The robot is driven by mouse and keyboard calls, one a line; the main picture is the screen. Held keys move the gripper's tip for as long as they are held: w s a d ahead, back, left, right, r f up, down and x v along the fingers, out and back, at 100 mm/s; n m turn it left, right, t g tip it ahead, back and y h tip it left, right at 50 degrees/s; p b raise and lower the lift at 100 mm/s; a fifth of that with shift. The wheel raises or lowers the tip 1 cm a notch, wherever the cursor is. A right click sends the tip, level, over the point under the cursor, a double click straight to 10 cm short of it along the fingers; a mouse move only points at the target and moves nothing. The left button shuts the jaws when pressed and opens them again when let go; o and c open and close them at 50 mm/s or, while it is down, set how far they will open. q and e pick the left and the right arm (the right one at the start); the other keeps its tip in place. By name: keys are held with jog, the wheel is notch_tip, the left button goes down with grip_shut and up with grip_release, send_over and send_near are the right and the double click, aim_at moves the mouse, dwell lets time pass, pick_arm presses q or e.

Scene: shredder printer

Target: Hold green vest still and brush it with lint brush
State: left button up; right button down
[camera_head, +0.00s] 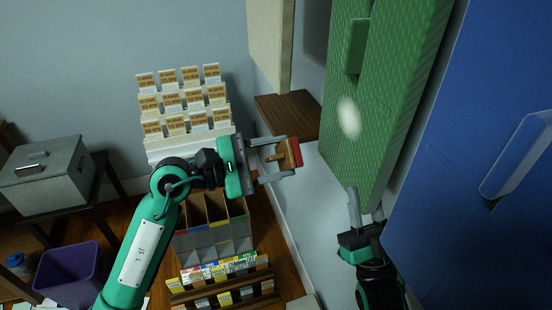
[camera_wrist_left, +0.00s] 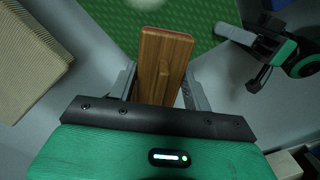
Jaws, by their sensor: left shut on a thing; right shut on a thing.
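The green vest (camera_head: 385,95) hangs upright at the right of the head view, with a whitish fuzzy patch (camera_head: 348,118) on its face. It also shows at the top of the left wrist view (camera_wrist_left: 110,15). My left gripper (camera_head: 280,158) is shut on the wooden lint brush (camera_head: 287,157), whose red face points toward the vest side. The brush fills the middle of the left wrist view (camera_wrist_left: 164,62). It is apart from the vest, to its left. My right gripper (camera_head: 366,204) is at the vest's lower edge and shut on it; the exact grip is partly hidden.
A blue garment-like panel (camera_head: 470,180) hangs close on the right. A beige panel (camera_head: 268,40) hangs behind, above a brown wooden ledge (camera_head: 290,115). A card rack (camera_head: 185,105), open bins (camera_head: 215,215), a grey box (camera_head: 45,175) and a purple bin (camera_head: 70,272) stand left and below.

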aim_at(361, 133)
pick_arm(q)
jog(key=shift+r, duration=2.2)
jog(key=shift+a+r, duration=0.1)
jog(key=shift+r, duration=2.1)
jog(key=shift+x, duration=3.1)
jog(key=shift+x, duration=1.05)
jog(key=shift+f, duration=0.1)
jog(key=shift+s+d, duration=0.4)
jog(key=shift+s, duration=0.9)
jog(key=shift+s+d, duration=0.35)
jog(key=shift+s, duration=0.9)
jog(key=shift+s+d, duration=0.4)
jog(key=shift+s, duration=0.9)
